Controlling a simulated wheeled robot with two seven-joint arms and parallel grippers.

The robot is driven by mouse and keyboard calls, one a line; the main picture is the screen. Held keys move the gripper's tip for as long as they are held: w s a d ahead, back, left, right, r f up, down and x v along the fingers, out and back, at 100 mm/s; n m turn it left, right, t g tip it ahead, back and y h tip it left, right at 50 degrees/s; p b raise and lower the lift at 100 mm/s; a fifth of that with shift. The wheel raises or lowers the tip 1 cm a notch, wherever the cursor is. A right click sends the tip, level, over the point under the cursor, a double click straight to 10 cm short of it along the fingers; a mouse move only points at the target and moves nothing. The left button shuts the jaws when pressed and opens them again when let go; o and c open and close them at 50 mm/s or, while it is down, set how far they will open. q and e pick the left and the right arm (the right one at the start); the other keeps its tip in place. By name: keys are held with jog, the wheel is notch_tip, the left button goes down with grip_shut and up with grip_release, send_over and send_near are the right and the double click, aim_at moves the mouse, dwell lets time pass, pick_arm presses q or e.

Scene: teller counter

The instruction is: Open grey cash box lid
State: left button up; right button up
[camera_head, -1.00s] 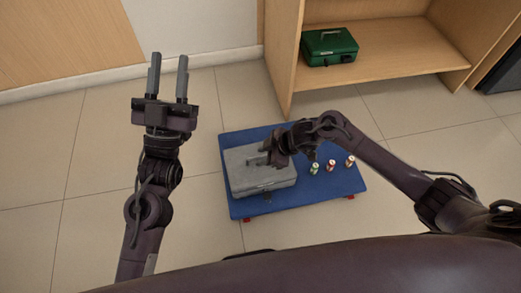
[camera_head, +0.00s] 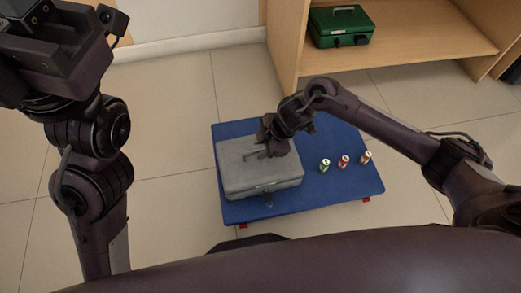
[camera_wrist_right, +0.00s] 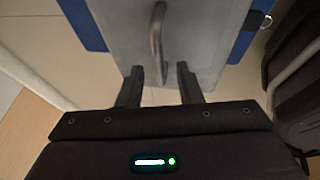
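The grey cash box (camera_head: 245,182) sits on the left part of a blue platform, its lid closed and a latch on its front side. Its handle (camera_wrist_right: 157,35) stands on the lid in the right wrist view. My right gripper (camera_head: 262,150) is over the lid by the handle; in the right wrist view its two fingers (camera_wrist_right: 159,80) are apart, with the handle's near end at the gap between them. Whether they touch it is unclear. My left arm rises at the left of the head view; its fingertips are outside the picture.
The blue platform (camera_head: 300,203) has red feet and stands on the tiled floor. Several small rolls stand on it right of the box, including a green one (camera_head: 324,165) and a red one (camera_head: 343,161). A green cash box (camera_head: 341,27) is on a wooden shelf (camera_head: 420,55) behind.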

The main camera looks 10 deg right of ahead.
jog(key=shift+w+a+f, duration=0.1)
jog(key=shift+a+f, duration=0.1)
jog(key=shift+f, duration=0.25)
grip_shut()
jog(key=shift+r, duration=0.1)
